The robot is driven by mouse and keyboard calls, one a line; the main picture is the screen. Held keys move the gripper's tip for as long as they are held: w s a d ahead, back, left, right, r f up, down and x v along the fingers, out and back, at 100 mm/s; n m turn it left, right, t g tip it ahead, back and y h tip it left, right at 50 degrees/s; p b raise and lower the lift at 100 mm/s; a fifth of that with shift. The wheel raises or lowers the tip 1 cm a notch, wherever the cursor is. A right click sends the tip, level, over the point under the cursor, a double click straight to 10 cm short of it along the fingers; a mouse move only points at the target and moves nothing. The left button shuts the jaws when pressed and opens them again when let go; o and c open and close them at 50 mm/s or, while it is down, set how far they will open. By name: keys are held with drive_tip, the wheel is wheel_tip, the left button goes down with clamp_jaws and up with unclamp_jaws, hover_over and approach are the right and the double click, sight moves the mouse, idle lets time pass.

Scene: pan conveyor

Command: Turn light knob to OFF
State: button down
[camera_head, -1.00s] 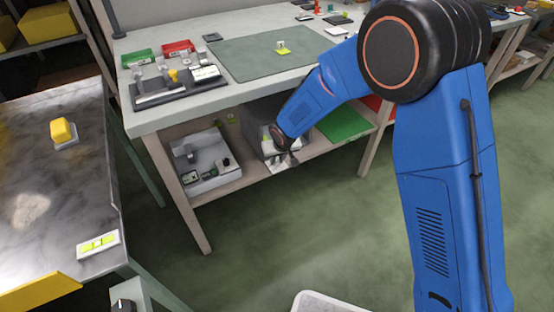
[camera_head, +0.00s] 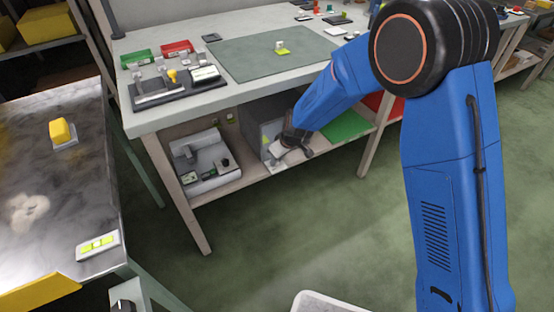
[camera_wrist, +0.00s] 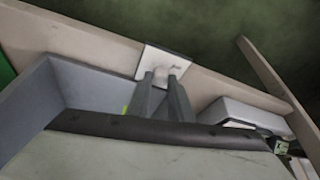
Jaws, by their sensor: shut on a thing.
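A white square plate (camera_wrist: 165,62) with a pale knob (camera_wrist: 162,74) sits on the front edge of the lower shelf in the wrist view. In the head view the plate (camera_head: 275,163) is small and partly covered by my wrist. My gripper (camera_wrist: 161,80) reaches the knob from below in the wrist view, with its two grey fingers on either side and shut on it. In the head view my gripper (camera_head: 276,157) is under the workbench at the shelf edge, and its fingers are hard to make out. The knob's setting and any labels cannot be read.
A grey open box (camera_head: 252,132) stands on the shelf behind my gripper. A white device (camera_head: 205,163) is to its left and a green panel (camera_head: 345,125) to its right. The workbench top (camera_head: 135,45) is above. A metal table (camera_head: 85,185) is at left.

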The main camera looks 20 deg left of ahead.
drive_tip(key=shift+w+d+n+g, duration=0.1)
drive_tip(key=shift+n+g, duration=0.5)
drive_tip(key=shift+n, duration=0.95)
drive_tip(key=shift+w+n+g, duration=0.1)
drive_tip(key=shift+n+g, duration=0.5)
drive_tip(key=shift+n, duration=0.95)
drive_tip(key=c, duration=1.6)
unclamp_jaws()
drive_tip(key=shift+y, duration=0.3)
drive_tip(key=v, duration=1.7)
drive_tip(key=shift+r, duration=0.2)
